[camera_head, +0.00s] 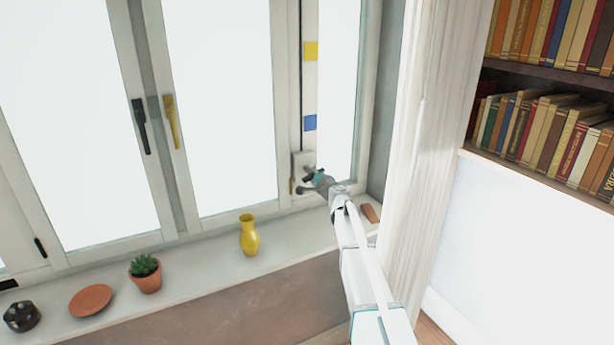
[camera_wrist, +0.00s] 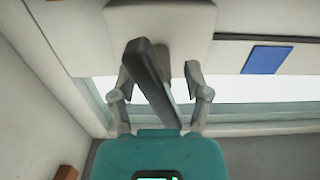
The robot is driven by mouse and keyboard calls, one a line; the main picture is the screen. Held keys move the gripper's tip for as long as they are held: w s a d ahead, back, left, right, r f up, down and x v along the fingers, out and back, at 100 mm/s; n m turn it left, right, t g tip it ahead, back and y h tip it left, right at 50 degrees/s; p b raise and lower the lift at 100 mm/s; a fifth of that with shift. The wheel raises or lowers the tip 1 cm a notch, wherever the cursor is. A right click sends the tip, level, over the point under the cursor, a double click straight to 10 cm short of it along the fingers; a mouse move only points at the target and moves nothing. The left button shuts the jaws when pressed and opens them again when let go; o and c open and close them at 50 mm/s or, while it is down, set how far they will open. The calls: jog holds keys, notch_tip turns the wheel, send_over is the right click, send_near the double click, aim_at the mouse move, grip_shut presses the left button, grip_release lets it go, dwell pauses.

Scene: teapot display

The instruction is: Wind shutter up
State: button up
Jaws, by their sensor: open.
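The shutter winder is a pale box (camera_head: 298,160) low on the post at the right of the windows. It also shows in the wrist view (camera_wrist: 185,18), at the top. A dark crank arm (camera_wrist: 147,72) comes from the box toward my gripper (camera_wrist: 160,82). In the wrist view the crank passes between my two spread fingers, with a gap visible on the right side; contact on the left is unclear. In the head view my gripper (camera_head: 315,175) is at the winder and hides part of it. A dark strip (camera_head: 301,75) runs up from the box.
A yellow marker (camera_head: 311,51) and a blue marker (camera_head: 310,122) are on the post. The sill holds a yellow vase (camera_head: 249,235), a potted plant (camera_head: 146,274), a terracotta dish (camera_head: 91,300) and a dark pot (camera_head: 22,316). A brown block (camera_head: 370,213) lies right of my arm.

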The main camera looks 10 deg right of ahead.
jog(key=shift+s, duration=0.1)
jog(key=v, duration=1.1)
jog(key=shift+s, duration=0.35)
jog(key=shift+s+d, duration=0.1)
jog(key=shift+d, duration=0.05)
jog(key=s+n, duration=0.1)
jog(key=s+d+n, duration=0.1)
jog(key=s+n, duration=0.1)
jog(key=shift+s+d, duration=0.1)
dwell(0.5)
jog(key=x, duration=1.3)
jog(key=shift+w, duration=0.4)
jog(key=shift+c, duration=0.2)
grip_shut()
